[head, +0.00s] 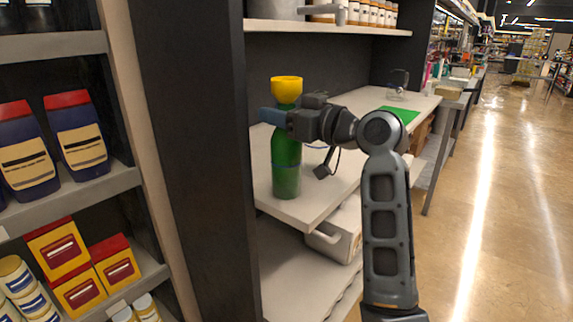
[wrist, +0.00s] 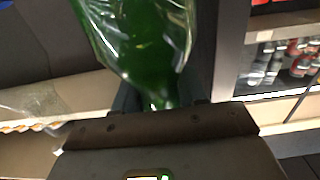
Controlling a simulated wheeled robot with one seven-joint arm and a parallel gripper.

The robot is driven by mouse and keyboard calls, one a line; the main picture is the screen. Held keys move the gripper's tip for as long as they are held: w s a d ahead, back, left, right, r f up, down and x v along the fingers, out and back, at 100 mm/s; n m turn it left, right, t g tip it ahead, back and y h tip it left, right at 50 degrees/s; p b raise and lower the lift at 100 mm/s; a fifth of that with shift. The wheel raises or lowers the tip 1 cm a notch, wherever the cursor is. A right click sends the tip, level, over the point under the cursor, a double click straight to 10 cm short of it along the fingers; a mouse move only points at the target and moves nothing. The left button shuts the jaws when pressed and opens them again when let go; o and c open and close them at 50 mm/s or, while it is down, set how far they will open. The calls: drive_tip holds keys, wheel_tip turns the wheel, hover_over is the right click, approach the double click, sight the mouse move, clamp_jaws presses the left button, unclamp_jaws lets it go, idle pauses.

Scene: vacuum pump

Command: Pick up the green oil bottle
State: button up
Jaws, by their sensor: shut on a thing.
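The green oil bottle (head: 286,160) is upright at the near end of the white counter, with a yellow funnel-shaped piece (head: 286,88) on its top. My gripper (head: 284,118) is shut on the bottle's upper part, just below the yellow piece. In the wrist view the green bottle (wrist: 148,45) fills the upper middle, close to the gripper. Whether the bottle's base touches the counter or is slightly above it, I cannot tell.
The white counter (head: 340,105) bears a green mat (head: 399,114) and a clear glass jug (head: 398,84) farther back. A shelf (head: 325,28) with jars hangs above. A dark upright panel (head: 195,150) stands close left of the bottle. Open floor (head: 490,220) lies right.

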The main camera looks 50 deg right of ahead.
clamp_jaws()
idle(0.3)
